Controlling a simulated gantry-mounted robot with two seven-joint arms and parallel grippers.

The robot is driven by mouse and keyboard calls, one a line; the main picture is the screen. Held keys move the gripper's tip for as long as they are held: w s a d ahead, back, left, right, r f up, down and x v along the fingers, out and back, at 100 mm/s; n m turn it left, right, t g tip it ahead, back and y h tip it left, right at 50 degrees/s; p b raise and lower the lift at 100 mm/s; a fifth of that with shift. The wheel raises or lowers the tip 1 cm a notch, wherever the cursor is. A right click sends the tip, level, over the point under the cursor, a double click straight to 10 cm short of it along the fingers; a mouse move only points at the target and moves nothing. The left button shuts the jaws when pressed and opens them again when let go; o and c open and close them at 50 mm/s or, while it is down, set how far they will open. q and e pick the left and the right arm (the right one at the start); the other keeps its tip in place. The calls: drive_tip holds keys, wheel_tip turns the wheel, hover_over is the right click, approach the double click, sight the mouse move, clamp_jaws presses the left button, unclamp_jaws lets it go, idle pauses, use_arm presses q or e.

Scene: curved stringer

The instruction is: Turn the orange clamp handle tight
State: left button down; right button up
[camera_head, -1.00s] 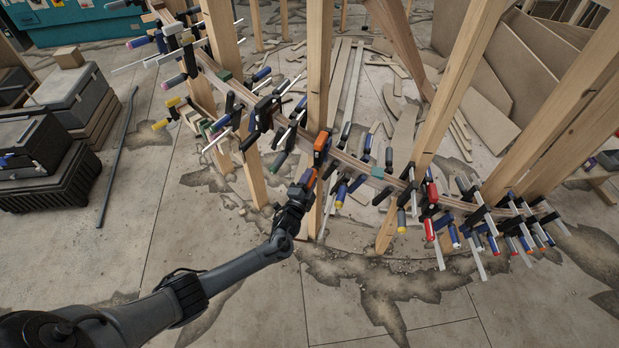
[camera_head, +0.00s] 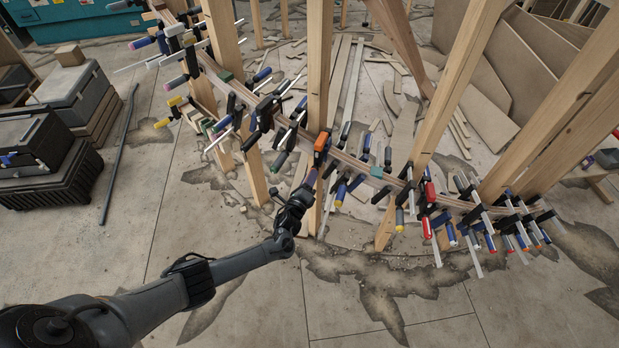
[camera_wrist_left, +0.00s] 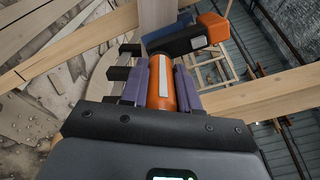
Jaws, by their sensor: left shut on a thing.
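The orange clamp (camera_head: 321,146) sits on the curved wooden stringer (camera_head: 345,160), beside an upright post. Its black and orange body also shows in the left wrist view (camera_wrist_left: 184,42). The orange handle (camera_wrist_left: 161,84) lies between the purple pads of my left gripper (camera_wrist_left: 161,86), which is shut on it. In the head view the left gripper (camera_head: 308,182) is just below the clamp and hides most of the handle. My right gripper is not in view.
Several other clamps with blue, red and yellow handles line the stringer, such as a red one (camera_head: 430,195) to the right. Upright posts (camera_head: 318,70) stand along it. Black cases (camera_head: 45,150) stand at the left. Open concrete floor (camera_head: 230,300) lies in front.

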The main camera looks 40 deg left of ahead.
use_arm(q)
drive_tip(key=m+p, duration=0.1)
drive_tip(key=m, duration=0.5)
drive_tip(key=shift+r+m, duration=0.1)
drive_tip(key=shift+m, duration=0.2)
drive_tip(key=m, duration=0.4)
drive_tip(key=shift+d+m+p, duration=0.1)
drive_tip(key=shift+m+p, duration=0.3)
drive_tip(key=c, duration=0.8)
unclamp_jaws()
